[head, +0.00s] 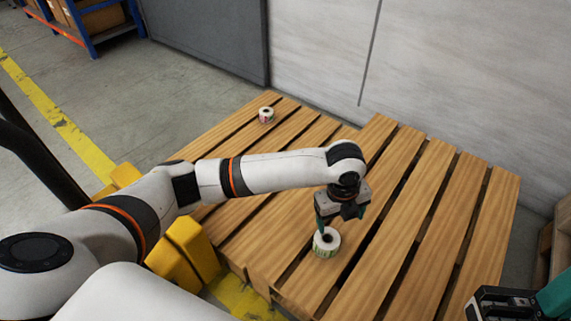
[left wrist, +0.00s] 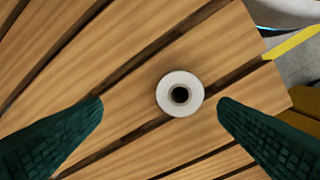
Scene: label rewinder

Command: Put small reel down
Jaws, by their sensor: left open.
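A small white reel (head: 326,243) with a dark core hole and a green-tinted side sits on the wooden pallet (head: 440,215). In the left wrist view the same reel (left wrist: 168,98) rests flat on the slats. It lies beyond and between the fingertips, nearer the right-hand finger, with no finger on it. My left gripper (head: 341,219) points down just above the reel, open and empty. Its two dark green fingers are spread wide in the left wrist view (left wrist: 161,101). Part of my right gripper (head: 510,302) shows at the bottom right corner; its fingertips are not clear.
A second small reel (head: 266,115) stands at the pallet's far left corner. A yellow structure (head: 185,250) is by the pallet's near left edge. A pale wall (head: 450,80) rises behind. Shelving with boxes (head: 90,20) is far back left. Most of the pallet is bare, with gaps between slats.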

